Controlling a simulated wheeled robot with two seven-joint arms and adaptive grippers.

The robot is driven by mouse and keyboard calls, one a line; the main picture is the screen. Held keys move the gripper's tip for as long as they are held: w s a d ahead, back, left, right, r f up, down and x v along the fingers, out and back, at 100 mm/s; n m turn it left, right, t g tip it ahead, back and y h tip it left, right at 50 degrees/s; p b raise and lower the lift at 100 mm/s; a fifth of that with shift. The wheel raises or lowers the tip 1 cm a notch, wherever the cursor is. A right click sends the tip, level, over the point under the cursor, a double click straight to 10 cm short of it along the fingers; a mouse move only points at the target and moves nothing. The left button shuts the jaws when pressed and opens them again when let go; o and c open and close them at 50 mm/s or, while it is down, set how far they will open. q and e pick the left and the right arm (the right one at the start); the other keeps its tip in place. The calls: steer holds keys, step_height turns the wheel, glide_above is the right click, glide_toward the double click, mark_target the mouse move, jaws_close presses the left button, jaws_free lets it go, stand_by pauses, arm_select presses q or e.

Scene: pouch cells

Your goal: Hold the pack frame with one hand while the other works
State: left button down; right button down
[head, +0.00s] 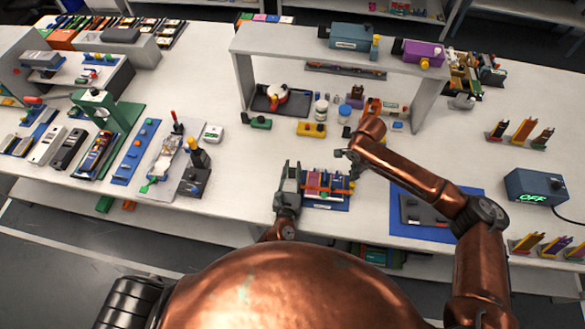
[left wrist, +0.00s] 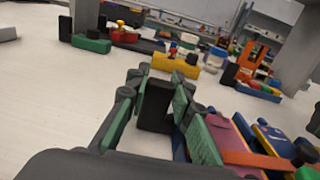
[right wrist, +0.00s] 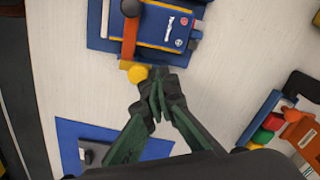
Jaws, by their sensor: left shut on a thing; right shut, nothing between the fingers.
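The pack frame (head: 327,205) sits on the white table near its front edge, with a blue base and pouch cells (head: 315,183) in it. In the left wrist view, purple and blue cells (left wrist: 232,135) lie under an orange strap (left wrist: 255,158). My left gripper (head: 291,172) is at the frame's left side, its green-padded fingers shut on a black upright block (left wrist: 155,105) that seems part of the frame. My right gripper (right wrist: 158,95) is shut and empty, just beside the yellow knob (right wrist: 138,73) at the strap's end. Whether it touches the knob I cannot tell.
A blue mat (head: 473,207) with a grey part on it lies right of the frame. A white shelf bridge (head: 330,48) stands behind. A yellow block (head: 311,129) lies beyond the frame, and a power unit (head: 535,187) stands far right.

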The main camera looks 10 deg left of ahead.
steer(key=shift+s, duration=0.6)
step_height(320, 180, up, 6)
steer(key=w, duration=0.1)
steer(key=shift+w, duration=0.3)
stand_by(0.4)
arm_select(q)
steer(key=c, duration=1.6)
jaws_free()
steer(key=shift+s, duration=0.1)
